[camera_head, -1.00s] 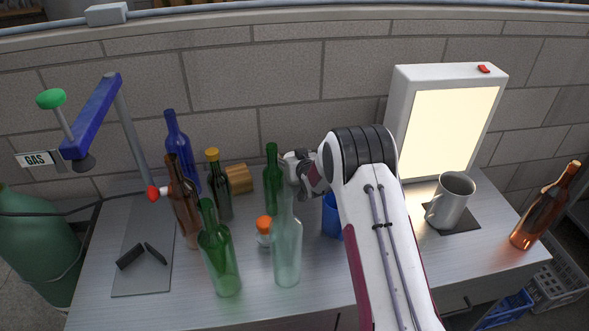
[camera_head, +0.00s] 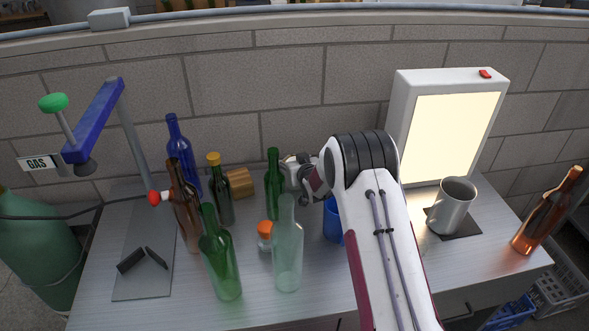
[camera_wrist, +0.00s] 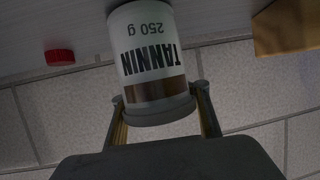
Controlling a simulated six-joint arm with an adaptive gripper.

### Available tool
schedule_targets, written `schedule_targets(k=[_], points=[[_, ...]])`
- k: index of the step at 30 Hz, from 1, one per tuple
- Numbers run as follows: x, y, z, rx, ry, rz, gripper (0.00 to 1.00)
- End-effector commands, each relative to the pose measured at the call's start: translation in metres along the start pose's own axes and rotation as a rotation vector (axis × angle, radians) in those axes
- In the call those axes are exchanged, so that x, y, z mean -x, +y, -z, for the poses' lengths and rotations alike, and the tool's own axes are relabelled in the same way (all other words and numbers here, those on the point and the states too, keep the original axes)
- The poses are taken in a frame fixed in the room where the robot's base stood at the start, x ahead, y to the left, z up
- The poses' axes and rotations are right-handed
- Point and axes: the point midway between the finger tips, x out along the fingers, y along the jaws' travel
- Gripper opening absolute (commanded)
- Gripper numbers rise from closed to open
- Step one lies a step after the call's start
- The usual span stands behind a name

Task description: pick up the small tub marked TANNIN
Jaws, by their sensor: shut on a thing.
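The small tub marked TANNIN (camera_wrist: 148,55) shows in the wrist view, white with black lettering, "250 g" and a brown band, upside down in the picture. My gripper (camera_wrist: 160,112) is shut on it, one finger at each side near its grey end. In the head view my gripper (camera_head: 303,178) is at the back of the bench, right of a dark green bottle (camera_head: 273,185). The tub cannot be made out there, hidden by the gripper and bottles.
A clear bottle (camera_head: 287,250), a green bottle (camera_head: 219,255) and an orange-capped jar (camera_head: 265,236) stand in front. A blue cup (camera_head: 332,220) is beside my arm. A steel mug (camera_head: 453,206) stands by the light box (camera_head: 450,125). A red cap (camera_wrist: 59,57) shows in the wrist view.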

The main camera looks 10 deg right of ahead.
Motion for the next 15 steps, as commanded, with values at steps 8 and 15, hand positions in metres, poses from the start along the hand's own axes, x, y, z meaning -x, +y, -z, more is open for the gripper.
schedule_targets(k=[8, 15], points=[[0.003, 0.000, 0.008, 0.000, 0.002, 0.000, 0.02], [0.012, 0.000, 0.031, 0.000, 0.004, 0.000, 0.01]])
